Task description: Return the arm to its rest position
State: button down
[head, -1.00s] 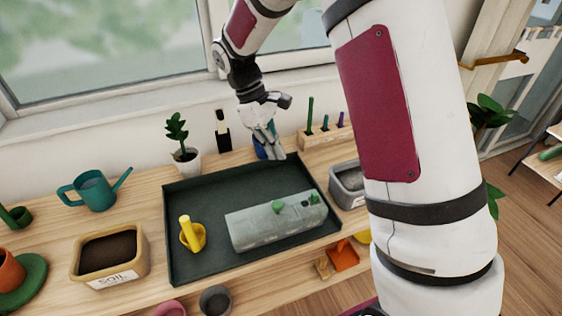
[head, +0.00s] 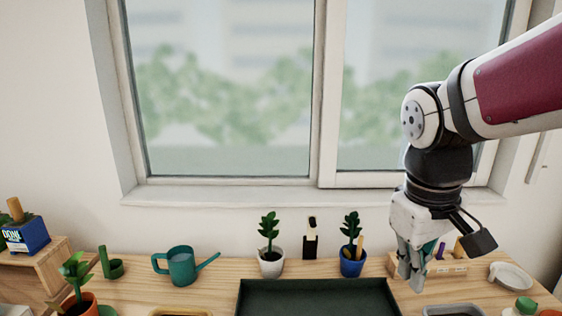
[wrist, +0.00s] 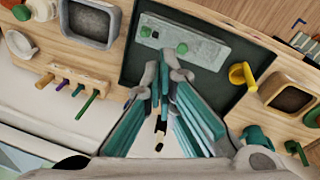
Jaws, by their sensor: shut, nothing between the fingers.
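My gripper (head: 416,284) is shut and empty, pointing down at the right side of the head view. It hangs in front of the wooden rack (head: 398,264) and right of the dark tray (head: 317,297), apart from the blue pot plant (head: 352,262). In the wrist view its fingers (wrist: 168,62) point toward the tray (wrist: 133,62), where a grey-green block (wrist: 207,52) with green knobs lies. My arm runs from the gripper up to the right edge of the head view.
A white pot plant (head: 271,262) and teal watering can (head: 182,267) stand left along the bench's back. A window (head: 220,90) is behind.

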jog(key=s+m+t+y, duration=0.1)
jog(key=s+m+t, duration=0.2)
jog(key=s, duration=0.8)
jog(key=shift+a+r+m, duration=0.2)
jog(key=shift+a+m, duration=0.1)
jog(key=shift+w+d, duration=0.1)
dwell(0.7)
